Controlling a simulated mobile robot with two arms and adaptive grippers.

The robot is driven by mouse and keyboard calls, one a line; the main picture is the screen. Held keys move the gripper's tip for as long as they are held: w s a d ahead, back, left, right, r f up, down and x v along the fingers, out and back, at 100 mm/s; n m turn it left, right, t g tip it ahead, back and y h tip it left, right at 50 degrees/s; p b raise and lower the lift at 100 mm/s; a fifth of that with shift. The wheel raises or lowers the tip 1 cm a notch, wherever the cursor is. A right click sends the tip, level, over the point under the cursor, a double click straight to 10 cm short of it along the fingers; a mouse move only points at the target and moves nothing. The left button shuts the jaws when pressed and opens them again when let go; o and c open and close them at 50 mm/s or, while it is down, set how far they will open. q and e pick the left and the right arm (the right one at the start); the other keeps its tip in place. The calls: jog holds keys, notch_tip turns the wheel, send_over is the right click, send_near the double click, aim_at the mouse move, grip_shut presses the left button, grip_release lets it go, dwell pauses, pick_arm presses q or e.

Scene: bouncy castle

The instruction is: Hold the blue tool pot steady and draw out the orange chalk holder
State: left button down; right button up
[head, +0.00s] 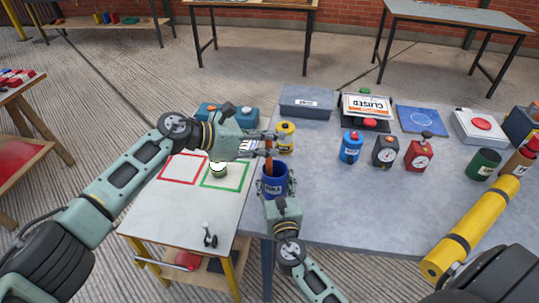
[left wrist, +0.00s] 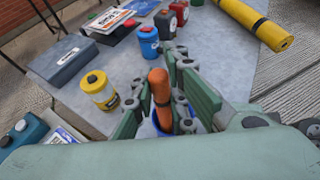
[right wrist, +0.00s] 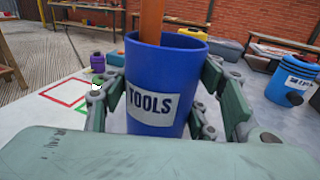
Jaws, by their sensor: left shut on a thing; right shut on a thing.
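The blue tool pot (head: 275,181), labelled TOOLS, stands upright at the left edge of the grey table. In the right wrist view the pot (right wrist: 160,80) fills the space between the fingers of my right gripper (right wrist: 168,105), which is shut on it. The orange chalk holder (left wrist: 160,98) rises from the pot; its upper part (right wrist: 151,20) shows above the rim in the right wrist view. My left gripper (left wrist: 165,105) is above the pot with its fingers on both sides of the holder, shut on it. The holder's lower end is hidden inside the pot.
A yellow canister (head: 285,137) stands close behind the pot. A white side table (head: 165,212) adjoins on the left. A yellow roll (head: 470,228) lies at right.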

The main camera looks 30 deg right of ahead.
pick_arm(q)
notch_tip(320, 180, up, 12)
jog(key=shift+f, duration=0.1)
pick_arm(e)
jog(key=shift+f, duration=0.1)
jog(key=o, duration=1.5)
jog(key=shift+o, duration=0.2)
jog(key=shift+s, duration=0.1)
jog(key=v, duration=1.2)
